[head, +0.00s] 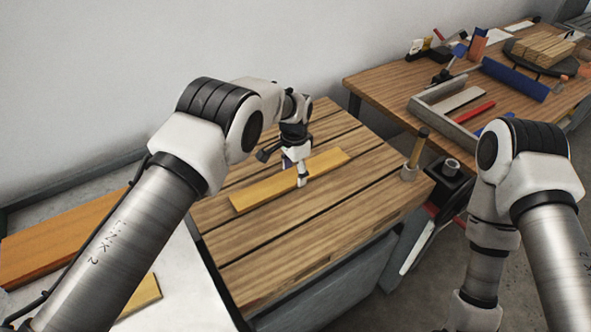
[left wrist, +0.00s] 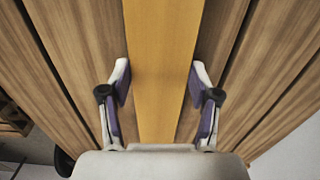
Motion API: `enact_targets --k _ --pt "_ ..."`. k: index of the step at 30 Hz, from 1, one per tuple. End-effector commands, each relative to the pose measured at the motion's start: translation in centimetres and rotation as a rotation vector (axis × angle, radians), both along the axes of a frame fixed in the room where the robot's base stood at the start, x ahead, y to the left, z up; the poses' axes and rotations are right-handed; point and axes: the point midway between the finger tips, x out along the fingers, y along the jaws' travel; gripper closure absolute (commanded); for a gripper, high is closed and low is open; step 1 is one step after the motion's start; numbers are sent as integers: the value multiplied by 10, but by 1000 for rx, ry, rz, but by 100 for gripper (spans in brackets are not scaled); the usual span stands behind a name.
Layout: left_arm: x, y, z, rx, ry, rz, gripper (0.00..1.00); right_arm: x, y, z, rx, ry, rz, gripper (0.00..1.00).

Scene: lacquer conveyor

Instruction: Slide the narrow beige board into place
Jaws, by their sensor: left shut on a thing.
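In the left wrist view the board (left wrist: 163,70) runs lengthwise between the two fingers (left wrist: 160,85), one along each long edge. The gripper hides a short part of the board in the head view. My right arm shows at the right of the head view, but its gripper is out of the picture.
An orange-brown board (head: 70,232) lies on a pale surface at the left. Behind, a workbench (head: 385,85) holds a grey tray (head: 437,99), a blue roll (head: 515,78) and tools. The slats (head: 310,225) in front are bare.

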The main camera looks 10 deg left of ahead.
Motion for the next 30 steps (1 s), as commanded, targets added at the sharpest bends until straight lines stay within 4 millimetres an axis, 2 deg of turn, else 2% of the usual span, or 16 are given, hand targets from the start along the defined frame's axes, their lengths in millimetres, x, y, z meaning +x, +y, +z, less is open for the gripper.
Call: enact_targets --k 3,4,6,16,19,23,30 --pt "-1 0 -1 0 3 -1 84 0 0 0 0 0 0 60" --pt "-1 0 -1 0 3 -1 34 0 0 0 0 0 0 60" --pt "-1 0 -1 1 2 -1 10 0 0 0 0 0 0 60" --pt "-1 0 -1 1 2 -1 9 0 0 0 0 0 0 60" --pt "0 0 7 1 1 -1 9 0 0 0 0 0 0 60" --pt "1 -1 32 1 -2 -1 9 0 0 0 0 0 0 60" --pt "1 -1 93 1 -1 -1 9 0 0 0 0 0 0 60"
